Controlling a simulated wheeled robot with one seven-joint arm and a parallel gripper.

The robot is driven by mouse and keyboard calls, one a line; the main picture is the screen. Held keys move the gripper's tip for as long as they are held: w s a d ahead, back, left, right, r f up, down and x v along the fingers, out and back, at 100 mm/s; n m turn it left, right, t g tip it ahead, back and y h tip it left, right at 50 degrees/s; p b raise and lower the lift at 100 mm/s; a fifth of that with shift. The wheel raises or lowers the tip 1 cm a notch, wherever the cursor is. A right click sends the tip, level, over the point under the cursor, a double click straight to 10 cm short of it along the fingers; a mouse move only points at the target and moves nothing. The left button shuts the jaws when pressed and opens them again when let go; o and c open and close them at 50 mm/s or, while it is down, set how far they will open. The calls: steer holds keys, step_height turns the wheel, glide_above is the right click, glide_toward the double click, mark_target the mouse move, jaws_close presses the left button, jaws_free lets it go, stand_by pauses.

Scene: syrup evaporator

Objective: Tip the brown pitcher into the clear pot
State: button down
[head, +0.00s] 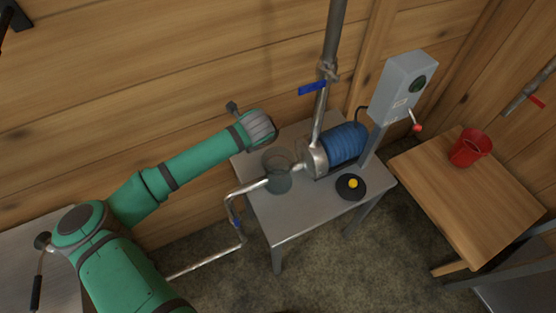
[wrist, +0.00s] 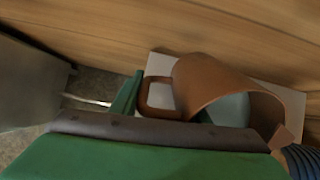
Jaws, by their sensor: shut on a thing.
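The brown pitcher (wrist: 212,82) fills the right middle of the wrist view. It is tilted, its open mouth toward the lower right, with a grey-blue patch inside whose nature I cannot tell. My gripper (wrist: 160,110) is shut on the pitcher's handle side; the exact finger contact is partly hidden by my own parts. The clear pot (head: 278,172) stands upright on the grey metal table, just below and right of my arm's end in the head view. The pitcher is hidden in the head view. I cannot tell whether anything is pouring.
A blue ribbed motor (head: 343,143) and pump with pipes stand right of the pot. A black disc with a yellow knob (head: 351,185) sits nearby. A grey control box (head: 403,87) rises behind. A red bucket (head: 470,147) stands on the wooden table (head: 450,200). The wooden wall is close behind.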

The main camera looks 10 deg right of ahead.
steer(key=shift+s+d+r+t, duration=0.1)
steer(key=shift+s+r+t, duration=0.1)
steer(key=shift+r+t, duration=0.55)
steer(key=shift+r+t+y+p, duration=0.6)
steer(key=shift+r+p, duration=0.15)
steer(key=shift+r, duration=0.1)
stand_by(0.6)
steer(key=shift+t+y, duration=0.3)
steer(key=shift+t, duration=0.45)
stand_by(0.6)
steer(key=shift+w+r+t+p, duration=0.1)
steer(key=shift+r+t+p, duration=0.15)
steer(key=shift+t+p, duration=0.1)
steer(key=shift+r+t+y, duration=0.2)
steer(key=shift+t+y, duration=0.05)
steer(key=shift+y, duration=0.05)
steer(key=shift+d+r, duration=0.1)
steer(key=shift+r, duration=0.1)
stand_by(0.5)
steer(key=shift+a+t+y+p, duration=0.2)
steer(key=shift+t+y+p, duration=0.15)
steer(key=shift+t, duration=0.25)
steer(key=shift+d+t, duration=0.2)
steer(key=shift+t, duration=0.1)
stand_by(0.5)
